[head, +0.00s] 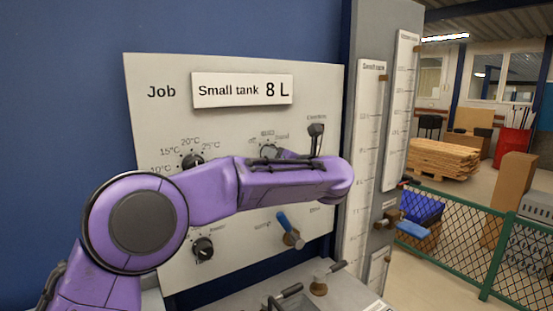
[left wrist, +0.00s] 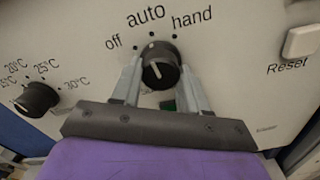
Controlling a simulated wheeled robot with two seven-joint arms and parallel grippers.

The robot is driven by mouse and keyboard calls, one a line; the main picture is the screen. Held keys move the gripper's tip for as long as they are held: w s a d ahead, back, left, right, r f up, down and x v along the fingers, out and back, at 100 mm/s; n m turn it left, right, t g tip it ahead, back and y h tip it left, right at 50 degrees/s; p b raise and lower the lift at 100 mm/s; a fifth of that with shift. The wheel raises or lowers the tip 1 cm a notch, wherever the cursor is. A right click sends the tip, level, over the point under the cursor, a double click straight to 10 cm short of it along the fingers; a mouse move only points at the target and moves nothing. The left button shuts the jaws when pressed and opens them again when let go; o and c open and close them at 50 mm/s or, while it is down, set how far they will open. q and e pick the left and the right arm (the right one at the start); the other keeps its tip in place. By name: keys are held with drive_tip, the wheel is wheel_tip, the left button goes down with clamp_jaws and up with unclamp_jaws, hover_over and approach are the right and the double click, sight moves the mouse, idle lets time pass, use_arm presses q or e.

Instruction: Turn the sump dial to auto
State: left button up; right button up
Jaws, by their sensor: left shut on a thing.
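The sump dial (left wrist: 161,72) is a round black knob with a white line on its face, below the printed marks off, auto and hand in the left wrist view. The white line runs nearly upright, leaning a little left at the top; I cannot tell exactly which mark it meets. My left gripper (left wrist: 160,78) has a grey finger on each side of the knob and is shut on it. My right gripper is not in view.
The panel (head: 150,110) carries a temperature dial (head: 192,162), a lower black knob (head: 203,248), a blue-handled valve (head: 290,232) and a black lever (head: 316,135). A white Reset button (left wrist: 303,41) is right of the dial. Tall gauges (head: 367,150) stand to the right.

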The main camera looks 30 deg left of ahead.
use_arm(q)
drive_tip(key=shift+r+m, duration=0.1)
drive_tip(key=shift+m, duration=0.5)
drive_tip(key=o, duration=1.1)
drive_tip(key=shift+c, duration=0.2)
drive_tip(key=b+v, duration=0.4)
drive_tip(key=v, duration=0.6)
drive_tip(key=shift+d, duration=0.2)
drive_tip(key=shift+s, duration=0.1)
